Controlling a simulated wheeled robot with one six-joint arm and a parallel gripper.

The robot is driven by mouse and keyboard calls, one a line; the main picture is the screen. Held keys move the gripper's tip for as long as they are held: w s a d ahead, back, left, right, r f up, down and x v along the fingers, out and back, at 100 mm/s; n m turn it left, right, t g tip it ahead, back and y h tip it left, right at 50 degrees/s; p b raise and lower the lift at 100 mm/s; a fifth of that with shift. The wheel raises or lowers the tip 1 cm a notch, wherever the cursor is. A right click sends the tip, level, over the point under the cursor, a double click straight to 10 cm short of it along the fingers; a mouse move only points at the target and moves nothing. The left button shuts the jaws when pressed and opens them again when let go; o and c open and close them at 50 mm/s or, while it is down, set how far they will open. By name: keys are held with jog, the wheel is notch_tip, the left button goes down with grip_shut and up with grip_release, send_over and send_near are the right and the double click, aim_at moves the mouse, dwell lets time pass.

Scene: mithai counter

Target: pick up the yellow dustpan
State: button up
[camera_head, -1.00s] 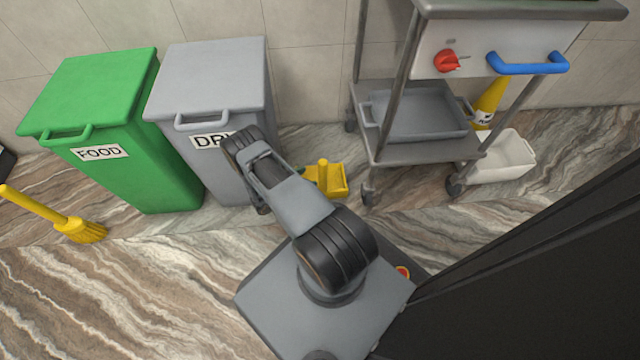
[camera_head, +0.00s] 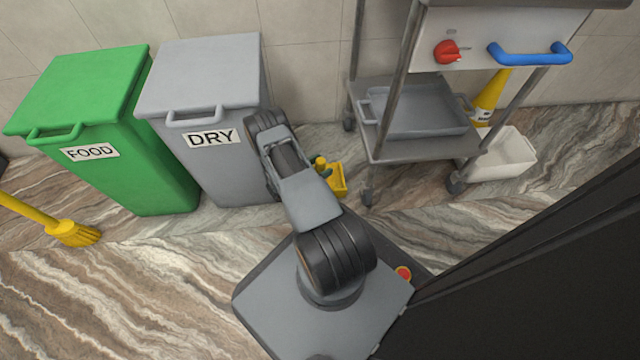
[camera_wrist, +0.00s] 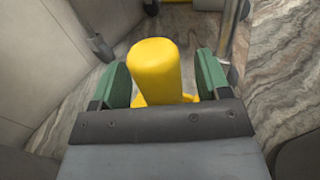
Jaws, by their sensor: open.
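The yellow dustpan (camera_head: 339,180) lies on the floor between the grey bin and the metal trolley, partly hidden by my arm in the head view. Its upright yellow handle (camera_wrist: 155,70) stands between the two green fingers of my gripper (camera_wrist: 160,82) in the wrist view. My gripper is open, with a finger on each side of the handle and a visible gap on both sides. In the head view only a small green part of the gripper (camera_head: 322,171) shows beside the handle.
The grey DRY bin (camera_head: 215,95) stands close left of the dustpan, with the green FOOD bin (camera_head: 85,90) beyond it. The trolley (camera_head: 410,150) and its wheels stand close on the right. A yellow broom (camera_head: 73,232) is at far left.

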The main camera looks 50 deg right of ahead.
jog(key=shift+c, duration=0.2)
grip_shut()
dwell(0.3)
jog(key=shift+r, duration=0.1)
